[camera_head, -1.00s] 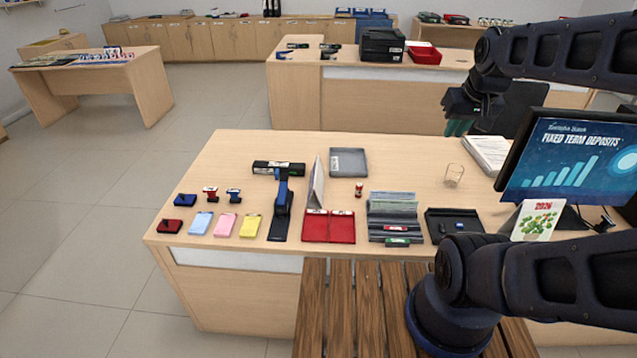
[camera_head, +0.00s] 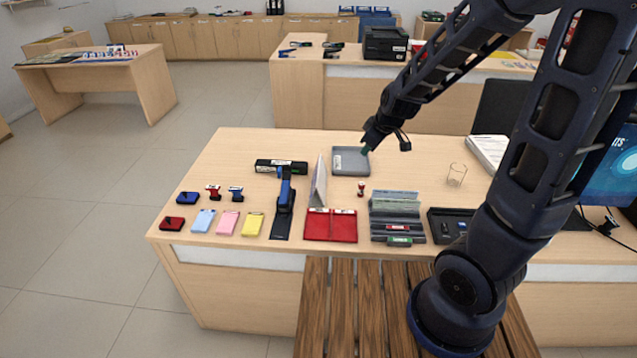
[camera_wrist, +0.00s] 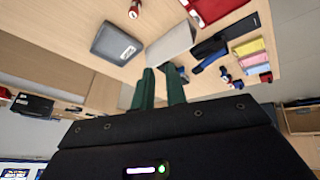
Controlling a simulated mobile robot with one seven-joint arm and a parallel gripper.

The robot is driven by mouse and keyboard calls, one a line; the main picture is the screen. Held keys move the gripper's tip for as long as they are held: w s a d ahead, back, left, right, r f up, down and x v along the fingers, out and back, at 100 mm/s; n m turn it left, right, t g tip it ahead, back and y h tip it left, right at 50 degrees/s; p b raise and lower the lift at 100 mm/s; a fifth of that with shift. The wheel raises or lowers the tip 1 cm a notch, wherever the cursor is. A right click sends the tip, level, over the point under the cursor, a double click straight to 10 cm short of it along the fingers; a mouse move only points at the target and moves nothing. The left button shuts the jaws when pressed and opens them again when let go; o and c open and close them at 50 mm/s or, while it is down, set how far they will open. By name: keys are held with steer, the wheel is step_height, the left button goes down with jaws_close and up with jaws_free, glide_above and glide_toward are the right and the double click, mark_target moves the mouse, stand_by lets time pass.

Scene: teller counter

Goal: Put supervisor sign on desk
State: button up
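No sign with readable supervisor lettering shows. A whitish folded tent-style sign (camera_head: 319,182) stands edge-on on the near counter (camera_head: 235,150); its printed face cannot be read. It also shows in the wrist view (camera_wrist: 172,46), just past the fingers. A black bar-shaped item (camera_head: 281,166) with small markings lies behind it on the counter; I cannot tell what it says. My gripper (camera_head: 366,150) is above the grey tray, to the right of the tent sign. In the wrist view my gripper's two green fingers (camera_wrist: 160,88) are apart with nothing between them.
The grey tray (camera_head: 337,169), a small red can (camera_head: 361,189), a scanner on a stand (camera_head: 284,205), a red folder (camera_head: 331,228) and a banknote holder (camera_head: 396,222) crowd the counter. The counter's back left is clear. Another desk (camera_head: 150,85) stands far left.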

mark_target(318, 179)
steer(key=a+f+n+t+h, duration=0.1)
steer(key=a+f+n+t, duration=0.1)
steer(key=a+f+n, duration=0.2)
steer(key=a+f+n+t, duration=0.1)
steer(key=a+f+n, duration=0.4)
steer(key=f, duration=0.6)
steer(key=a+f+n+t+h, duration=0.1)
steer(key=a+f+n+t, duration=0.1)
steer(key=a+f+n, duration=0.3)
steer(key=shift+s+a+f+n+t+h, duration=0.15)
steer(key=shift+f+n, duration=0.25)
steer(key=shift+f, duration=0.2)
steer(key=shift+s+a+f+n+t+h, duration=0.15)
steer(key=shift+f+n, duration=0.25)
steer(key=shift+f, duration=0.2)
steer(key=n, duration=0.1)
steer(key=a+n+t, duration=0.1)
steer(key=shift+s+f+n, duration=0.2)
steer(key=shift+f+n, duration=0.1)
steer(key=shift+f, duration=0.1)
steer(key=a+n+t, duration=0.1)
steer(key=s+n+t+y, duration=0.1)
steer(key=n, duration=0.1)
steer(key=shift+a+n, duration=0.3)
steer(key=shift+a, duration=0.05)
steer(key=shift+x, duration=5.45)
steer(key=shift+d+r, duration=0.15)
steer(key=shift+c, duration=0.4)
